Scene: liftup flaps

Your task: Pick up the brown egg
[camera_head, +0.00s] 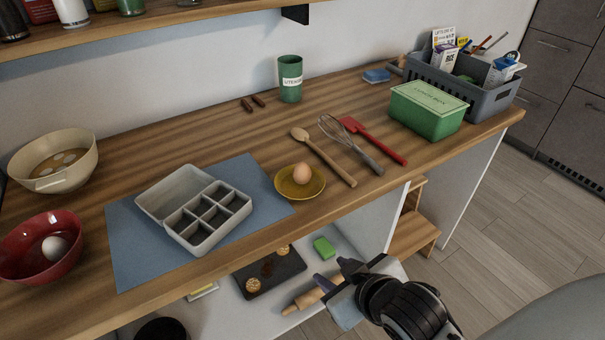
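The brown egg (302,173) rests in a shallow yellow dish (287,189) near the front edge of the wooden counter. My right gripper (332,271) is in front of and below the counter edge, lower right of the egg and well apart from it. Its two dark fingertips are spread, with nothing visible between them. My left gripper is out of view.
Left of the dish, a grey compartment box (202,245) stands open on a blue mat (127,266). A wooden spoon (325,158), whisk (352,145) and red spatula (374,139) lie right of it. A red bowl (22,262) holds a white egg (55,248).

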